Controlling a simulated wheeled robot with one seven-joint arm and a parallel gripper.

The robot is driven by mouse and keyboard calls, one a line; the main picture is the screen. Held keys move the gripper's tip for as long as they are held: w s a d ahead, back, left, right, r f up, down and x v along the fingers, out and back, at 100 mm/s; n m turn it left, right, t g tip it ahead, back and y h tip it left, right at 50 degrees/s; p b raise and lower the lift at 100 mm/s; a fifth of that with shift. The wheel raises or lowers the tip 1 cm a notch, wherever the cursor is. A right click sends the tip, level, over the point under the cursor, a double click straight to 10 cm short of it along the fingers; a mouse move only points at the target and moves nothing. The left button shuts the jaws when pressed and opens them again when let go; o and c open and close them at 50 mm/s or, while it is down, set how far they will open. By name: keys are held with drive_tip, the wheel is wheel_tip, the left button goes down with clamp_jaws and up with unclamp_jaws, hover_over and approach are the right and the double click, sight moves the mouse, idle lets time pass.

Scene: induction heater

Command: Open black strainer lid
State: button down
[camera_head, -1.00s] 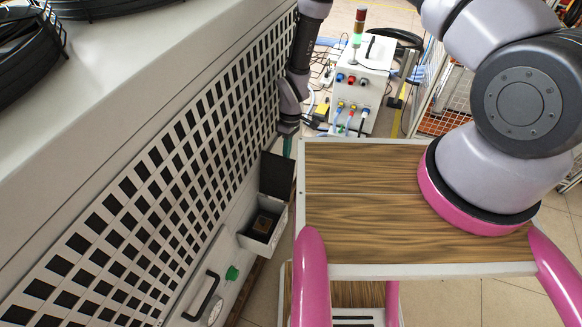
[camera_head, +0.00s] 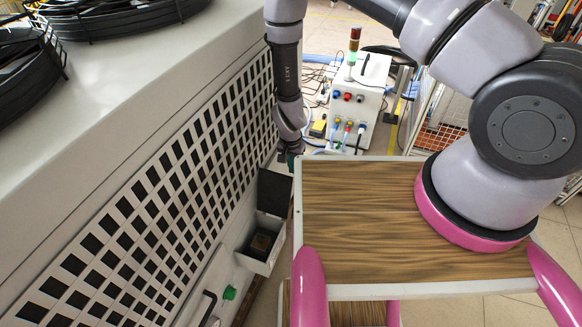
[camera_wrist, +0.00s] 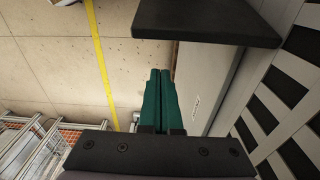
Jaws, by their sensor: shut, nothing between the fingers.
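The black strainer lid (camera_head: 275,192) stands raised at the back edge of a small light-grey strainer box (camera_head: 262,262) on the machine's side. The box is open at the top, and a brownish part shows inside it. In the wrist view the lid (camera_wrist: 205,20) is a dark slab at the top, beyond the fingertips. My gripper (camera_head: 290,160) is just behind the raised lid, its fingers partly hidden. In the wrist view my gripper's green fingers (camera_wrist: 160,74) are together with nothing between them, apart from the lid.
The perforated machine wall (camera_head: 150,220) runs along the left. A black handle (camera_head: 208,308) and a green knob (camera_head: 229,293) are nearer than the box. A wood-topped cart surface (camera_head: 375,225) is close on the right. A control box (camera_head: 357,100) with cables stands behind.

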sight(284, 185)
drive_tip(key=shift+s+a+f, duration=0.2)
drive_tip(key=shift+s+f, duration=0.35)
drive_tip(key=shift+f, duration=0.35)
drive_tip(key=shift+s+a+f, duration=0.25)
drive_tip(key=shift+s+f, duration=0.25)
drive_tip(key=shift+f, duration=0.35)
drive_tip(key=shift+s+a+f, duration=0.2)
drive_tip(key=shift+s+f, duration=0.35)
drive_tip(key=shift+f, duration=0.35)
drive_tip(key=shift+s+a+r+t, duration=0.3)
drive_tip(key=shift+s+t, duration=0.2)
drive_tip(key=shift+s, duration=0.1)
drive_tip(key=shift+s+a+r, duration=0.15)
drive_tip(key=shift+s+r, duration=0.2)
drive_tip(key=shift+s, duration=0.2)
drive_tip(key=shift+s+a+r, duration=0.15)
drive_tip(key=shift+s+r, duration=0.15)
drive_tip(key=shift+s, duration=0.2)
